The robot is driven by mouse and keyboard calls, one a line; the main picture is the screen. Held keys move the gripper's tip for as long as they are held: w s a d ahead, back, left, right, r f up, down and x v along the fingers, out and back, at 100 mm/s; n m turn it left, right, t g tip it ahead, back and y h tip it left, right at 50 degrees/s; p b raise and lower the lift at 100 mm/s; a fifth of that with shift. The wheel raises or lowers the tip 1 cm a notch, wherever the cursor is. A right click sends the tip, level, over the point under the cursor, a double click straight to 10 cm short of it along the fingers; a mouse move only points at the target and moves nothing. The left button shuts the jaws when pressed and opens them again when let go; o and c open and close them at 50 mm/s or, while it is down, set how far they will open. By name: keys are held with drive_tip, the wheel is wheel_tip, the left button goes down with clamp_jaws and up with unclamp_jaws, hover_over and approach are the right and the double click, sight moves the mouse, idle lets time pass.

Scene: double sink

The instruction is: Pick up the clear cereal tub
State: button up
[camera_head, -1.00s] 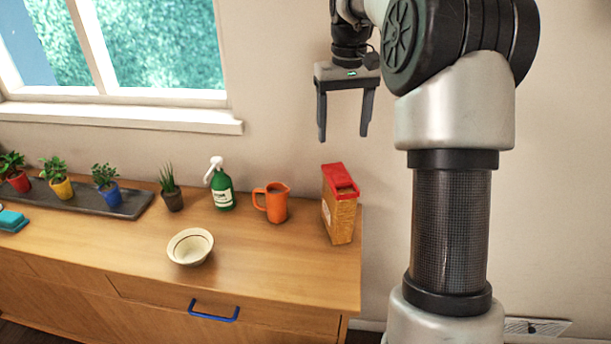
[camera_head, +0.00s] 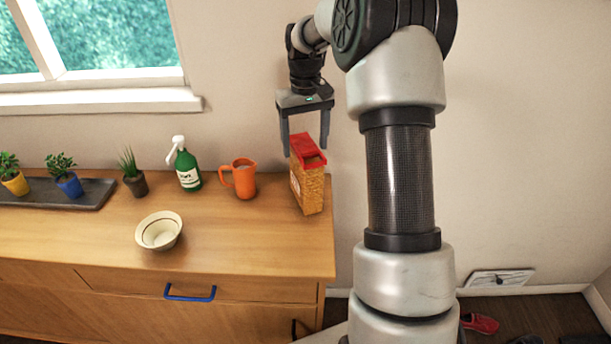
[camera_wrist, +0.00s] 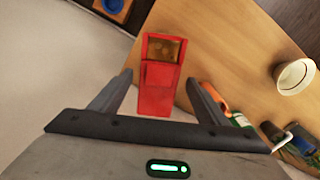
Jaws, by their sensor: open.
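The cereal tub (camera_head: 308,186) stands upright near the right end of the wooden counter, with a red lid and brown cereal showing through its clear walls. My gripper (camera_head: 305,148) is open and empty, with its fingertips around the height of the lid. In the wrist view the red lid (camera_wrist: 157,80) lies ahead of and between the two fingers of my gripper (camera_wrist: 158,78), seen from above. I cannot tell whether a finger touches the tub.
An orange jug (camera_head: 243,180) stands left of the tub, then a green spray bottle (camera_head: 188,172). A cream bowl (camera_head: 159,231) sits near the counter's front. Potted plants (camera_head: 66,178) stand further left. The wall is close behind; the counter (camera_head: 240,245) is clear in front.

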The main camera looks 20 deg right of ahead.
wheel_tip(320, 180, down, 5)
drive_tip(key=shift+w+d+r, duration=0.1)
drive_tip(key=shift+w, duration=0.05)
clamp_jaws()
idle(0.4)
